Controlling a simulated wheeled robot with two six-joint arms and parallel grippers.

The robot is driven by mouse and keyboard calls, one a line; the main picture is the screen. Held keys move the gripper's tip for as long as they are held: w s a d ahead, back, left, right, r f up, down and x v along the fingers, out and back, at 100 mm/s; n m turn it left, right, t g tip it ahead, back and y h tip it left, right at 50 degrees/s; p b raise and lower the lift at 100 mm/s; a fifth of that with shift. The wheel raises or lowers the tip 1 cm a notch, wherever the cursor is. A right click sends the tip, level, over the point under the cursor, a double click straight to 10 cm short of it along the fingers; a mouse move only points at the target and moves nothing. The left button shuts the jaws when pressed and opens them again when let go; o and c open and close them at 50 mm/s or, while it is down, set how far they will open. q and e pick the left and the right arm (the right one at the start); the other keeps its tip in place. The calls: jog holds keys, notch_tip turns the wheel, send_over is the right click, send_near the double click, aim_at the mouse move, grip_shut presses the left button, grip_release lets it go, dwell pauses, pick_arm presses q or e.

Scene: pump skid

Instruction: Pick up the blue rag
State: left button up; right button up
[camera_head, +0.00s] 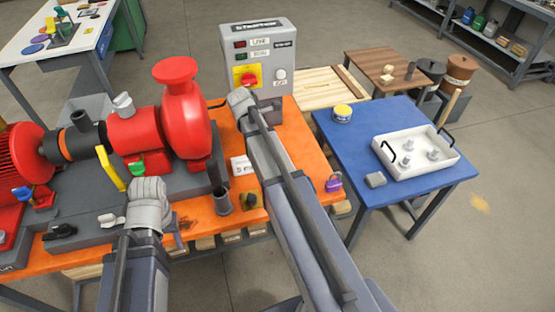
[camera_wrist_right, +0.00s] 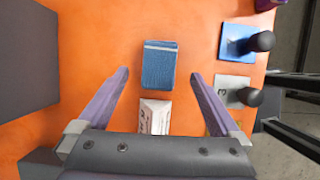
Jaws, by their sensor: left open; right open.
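The blue rag (camera_wrist_right: 160,66) is a folded blue pad with a pale stripe near its far edge, flat on the orange bench in the right wrist view. I cannot make it out in the head view, where my right arm covers part of the bench. My right gripper (camera_wrist_right: 160,74) is open and empty, its two fingers either side of the rag in that view; whether they touch it is unclear. In the head view my right gripper (camera_head: 240,98) is over the bench. My left gripper (camera_head: 147,192) is open near the bench's front, left of the grey cup.
A white labelled block (camera_wrist_right: 154,117) lies beside the rag. A blue plate (camera_wrist_right: 236,42) and grey plate (camera_wrist_right: 234,90) with black knobs are to the right. The red pump (camera_head: 185,110) and control box (camera_head: 258,58) stand on the bench. A blue table (camera_head: 345,150) carries a white tray (camera_head: 425,168).

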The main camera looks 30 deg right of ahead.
jog(key=b+x, duration=0.4)
jog(key=shift+d+f, duration=0.2)
jog(key=shift+f, duration=0.15)
jog(key=shift+r, duration=0.1)
jog(key=shift+c, duration=0.2)
jog(key=c, duration=1.3)
jog(key=shift+c, duration=0.2)
notch_tip(320, 180, up, 10)
jog(key=p, duration=1)
